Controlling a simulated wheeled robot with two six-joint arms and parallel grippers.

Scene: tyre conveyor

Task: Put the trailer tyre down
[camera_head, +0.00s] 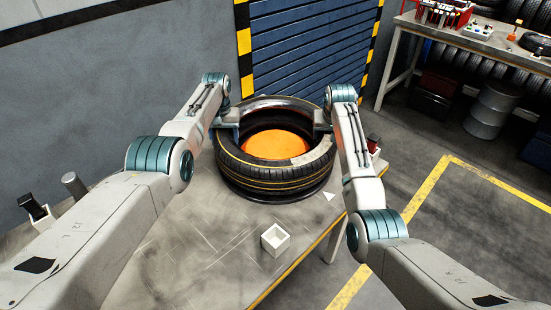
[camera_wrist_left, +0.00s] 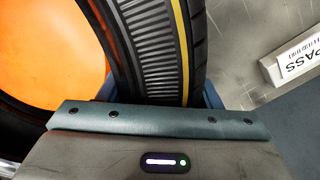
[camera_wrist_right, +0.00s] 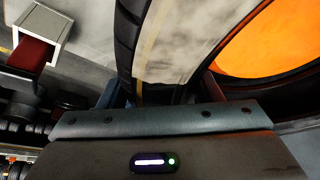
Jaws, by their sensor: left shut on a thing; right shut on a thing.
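The trailer tyre (camera_head: 262,178) is black with yellow lines on its tread and a pale patch on its front right. It lies roughly flat over a dark round base (camera_head: 272,196); I cannot tell whether it touches it. An orange disc (camera_head: 275,145) shows through its hole. My left gripper (camera_head: 228,130) is shut on the tyre's left wall, and the tread (camera_wrist_left: 150,40) fills its wrist view. My right gripper (camera_head: 321,128) is shut on the right wall, near the pale patch (camera_wrist_right: 180,40). The tyre's underside is hidden.
A blue shutter (camera_head: 305,50) stands behind. A bench (camera_head: 480,45) stands at the back right.

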